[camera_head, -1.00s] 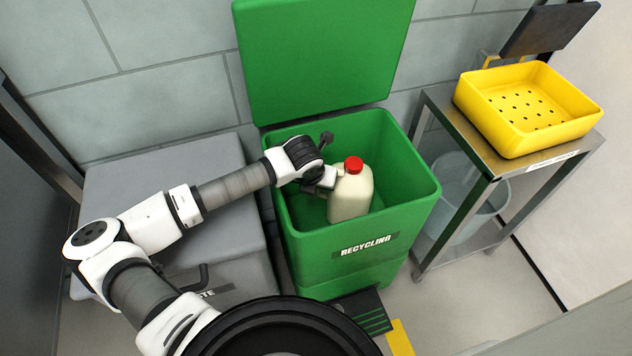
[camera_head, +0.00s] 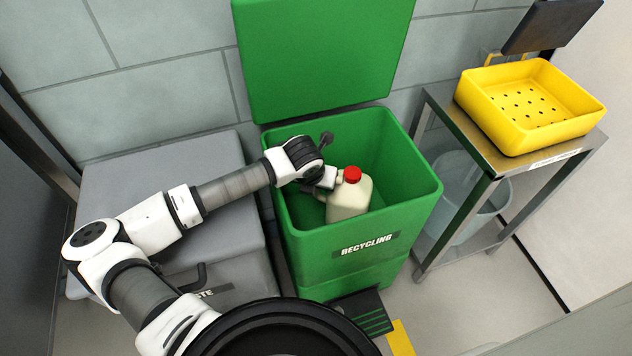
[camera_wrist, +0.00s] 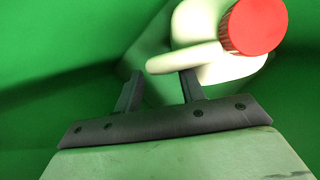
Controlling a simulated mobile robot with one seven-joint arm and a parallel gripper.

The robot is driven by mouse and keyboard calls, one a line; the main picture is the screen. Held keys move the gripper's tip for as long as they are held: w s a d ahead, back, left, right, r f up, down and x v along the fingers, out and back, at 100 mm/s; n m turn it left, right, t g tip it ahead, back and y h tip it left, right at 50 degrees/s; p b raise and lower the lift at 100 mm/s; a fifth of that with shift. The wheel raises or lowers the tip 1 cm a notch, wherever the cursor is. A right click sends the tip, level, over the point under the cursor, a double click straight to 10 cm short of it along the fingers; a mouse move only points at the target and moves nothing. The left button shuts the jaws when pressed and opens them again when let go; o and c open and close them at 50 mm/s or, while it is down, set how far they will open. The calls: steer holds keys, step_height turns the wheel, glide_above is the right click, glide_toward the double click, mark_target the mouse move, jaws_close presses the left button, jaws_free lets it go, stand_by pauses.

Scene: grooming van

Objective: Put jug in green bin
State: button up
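The cream jug (camera_head: 348,198) with a red cap (camera_head: 352,174) is inside the open green bin (camera_head: 420,208), below its rim level at the cap's near side. The bin is labelled RECYCLING. My gripper (camera_head: 326,178) reaches into the bin from the left, beside the jug. In the wrist view, the fingers (camera_wrist: 159,82) stand apart with a gap between them. The jug's handle (camera_wrist: 185,59) lies just past the fingertips, near or touching the right one. The jug's body (camera_wrist: 205,30) is blurred there. I cannot see whether it touches the bin floor.
The bin's green lid (camera_head: 325,60) stands raised against the wall. A grey closed bin (camera_head: 150,170) is under my arm at left. A metal stand (camera_head: 468,160) at right holds a yellow perforated tray (camera_head: 535,130), with a translucent bucket (camera_head: 465,205) below. A black pedal (camera_head: 365,313) sits in front.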

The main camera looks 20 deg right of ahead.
steer(key=p+v, duration=0.2)
steer(key=v, duration=1.1)
steer(key=shift+w+d+r, duration=0.1)
steer(key=shift+w+r, duration=0.05)
